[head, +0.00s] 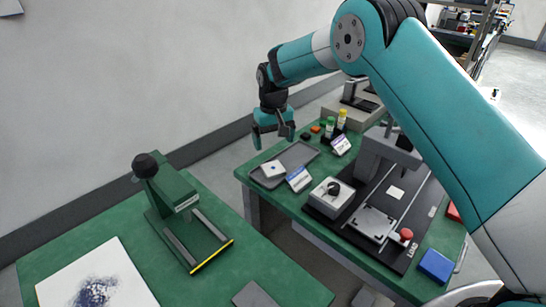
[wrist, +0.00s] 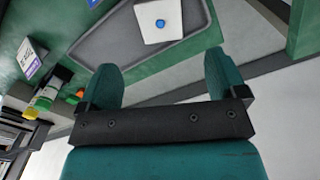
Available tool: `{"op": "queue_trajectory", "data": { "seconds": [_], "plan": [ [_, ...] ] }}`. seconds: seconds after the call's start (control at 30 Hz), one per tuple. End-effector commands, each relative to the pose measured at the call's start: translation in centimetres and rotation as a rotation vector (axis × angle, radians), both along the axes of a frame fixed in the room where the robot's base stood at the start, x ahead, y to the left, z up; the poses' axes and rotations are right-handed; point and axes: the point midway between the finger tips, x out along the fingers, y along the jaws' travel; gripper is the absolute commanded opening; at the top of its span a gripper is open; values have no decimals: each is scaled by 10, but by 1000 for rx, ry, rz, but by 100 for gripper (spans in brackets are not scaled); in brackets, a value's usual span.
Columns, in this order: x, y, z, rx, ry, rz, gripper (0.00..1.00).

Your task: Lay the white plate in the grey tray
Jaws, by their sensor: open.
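The white plate (head: 273,169), a small square with a blue dot at its centre, lies at the left end of the grey tray (head: 300,154) on the far green table. In the wrist view the plate (wrist: 172,35) shows at the top edge, partly cut off, within the tray (wrist: 110,38). Whether it lies fully flat there I cannot tell. My gripper (head: 273,139) is open and empty, pointing down above and behind the tray, apart from the plate. In the wrist view my gripper's fingers (wrist: 160,72) are wide apart with nothing between them.
Labelled cards (head: 299,179) and (head: 341,145) lie beside the tray. Capped vials (head: 329,127), a white box with a black knob (head: 331,196) and a dark fixture (head: 380,205) stand nearby. A green press (head: 170,190) stands on the near table.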

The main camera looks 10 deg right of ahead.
Motion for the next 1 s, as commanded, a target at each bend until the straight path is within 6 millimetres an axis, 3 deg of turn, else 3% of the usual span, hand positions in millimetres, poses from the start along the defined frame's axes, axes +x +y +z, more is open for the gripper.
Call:
{"op": "queue_trajectory", "data": {
  "seconds": [0.3,0.37,0.47,0.57,0.73,0.87,1.0],
  "plan": [
    [-2,0,25,2,-1,3,90],
    [-7,1,34,8,-3,13,90],
    [-28,2,62,31,-13,50,90],
    [-70,3,100,72,-26,111,90],
    [-170,3,153,161,-47,226,90],
    [-256,1,172,234,-62,306,90],
    [-334,-2,175,302,-72,369,90]
  ]
}}
